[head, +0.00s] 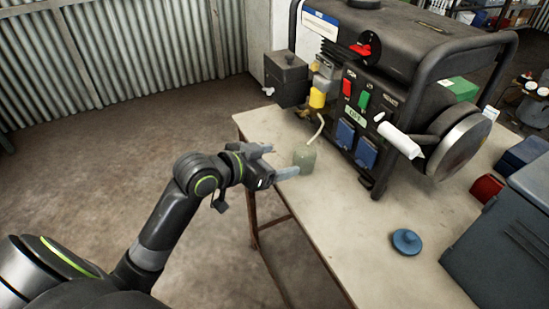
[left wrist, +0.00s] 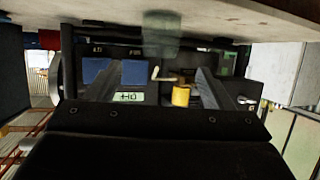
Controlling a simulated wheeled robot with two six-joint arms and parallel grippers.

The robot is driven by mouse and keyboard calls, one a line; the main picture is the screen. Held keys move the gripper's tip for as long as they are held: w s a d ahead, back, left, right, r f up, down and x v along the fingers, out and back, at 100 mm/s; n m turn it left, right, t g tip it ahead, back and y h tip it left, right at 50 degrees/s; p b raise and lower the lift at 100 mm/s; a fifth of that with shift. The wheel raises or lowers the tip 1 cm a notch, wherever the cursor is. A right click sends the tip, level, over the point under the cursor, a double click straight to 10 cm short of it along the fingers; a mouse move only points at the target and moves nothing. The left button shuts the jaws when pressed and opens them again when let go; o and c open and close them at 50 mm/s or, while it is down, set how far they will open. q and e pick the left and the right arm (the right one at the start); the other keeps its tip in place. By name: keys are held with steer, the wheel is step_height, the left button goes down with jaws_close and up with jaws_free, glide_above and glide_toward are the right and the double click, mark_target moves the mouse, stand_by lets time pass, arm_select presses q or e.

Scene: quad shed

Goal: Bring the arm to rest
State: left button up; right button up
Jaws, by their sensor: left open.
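My left arm comes in from the lower left in the head view. Its gripper (head: 279,161) is open over the near left edge of the workbench (head: 345,232), with its fingers spread. A small grey-green jar (head: 304,158) stands upright on the bench just beyond the fingertips; I see nothing held between them. A pale bent tube (head: 317,130) comes down to the jar from the generator (head: 400,50). In the left wrist view, which looks upside down, the generator panel with its lit display (left wrist: 129,97) faces me. My right gripper is not in view.
A round blue cap (head: 406,241) lies on the bench. A grey-blue toolbox (head: 505,235) and a red box (head: 487,188) stand at the right. The floor (head: 90,150) left of the bench is clear up to the corrugated wall (head: 120,45).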

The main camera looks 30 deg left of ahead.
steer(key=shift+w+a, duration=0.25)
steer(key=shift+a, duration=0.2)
